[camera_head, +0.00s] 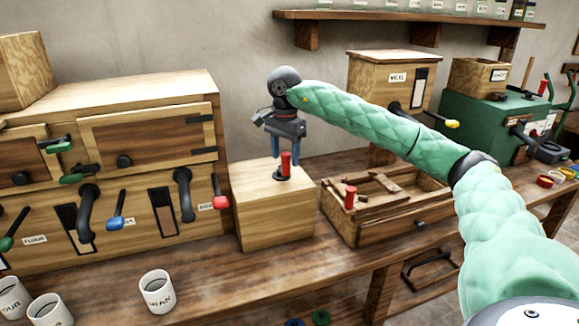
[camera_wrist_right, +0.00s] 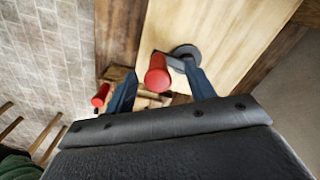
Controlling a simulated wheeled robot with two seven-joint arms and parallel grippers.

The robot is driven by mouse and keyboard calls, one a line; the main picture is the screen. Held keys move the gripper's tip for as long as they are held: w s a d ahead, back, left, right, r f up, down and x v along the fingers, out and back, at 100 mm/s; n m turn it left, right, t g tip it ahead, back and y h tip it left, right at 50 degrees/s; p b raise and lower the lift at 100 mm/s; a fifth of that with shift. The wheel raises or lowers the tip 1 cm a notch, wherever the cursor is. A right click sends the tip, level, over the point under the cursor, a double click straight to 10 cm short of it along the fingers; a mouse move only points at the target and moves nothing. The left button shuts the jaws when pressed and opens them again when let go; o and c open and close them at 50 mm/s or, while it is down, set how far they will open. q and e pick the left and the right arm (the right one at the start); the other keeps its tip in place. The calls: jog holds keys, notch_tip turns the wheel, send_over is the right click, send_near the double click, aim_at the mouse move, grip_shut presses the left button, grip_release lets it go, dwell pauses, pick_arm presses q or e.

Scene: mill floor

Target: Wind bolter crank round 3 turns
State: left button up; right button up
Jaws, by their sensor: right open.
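A crank with an upright red handle (camera_head: 286,163) and a dark round base stands on top of a light wooden box (camera_head: 262,218). I cannot tell from any label whether this box is the bolter. My right gripper (camera_head: 285,160) points down over the handle with its blue fingers apart, one on each side of it. In the right wrist view the red handle (camera_wrist_right: 158,76) shows between the open fingers (camera_wrist_right: 160,68), with a grey hub (camera_wrist_right: 185,52) beside it. My left gripper is not in view.
An open wooden tray-like box (camera_head: 385,215) with another red handle (camera_head: 350,196) stands just right. Left is a wooden cabinet (camera_head: 150,100) with several coloured levers. White mugs (camera_head: 157,290) stand at the front. A shelf (camera_head: 390,20) runs along the wall.

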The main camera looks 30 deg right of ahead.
jog(key=shift+r+p, duration=1.8)
jog(key=shift+r, duration=2.55)
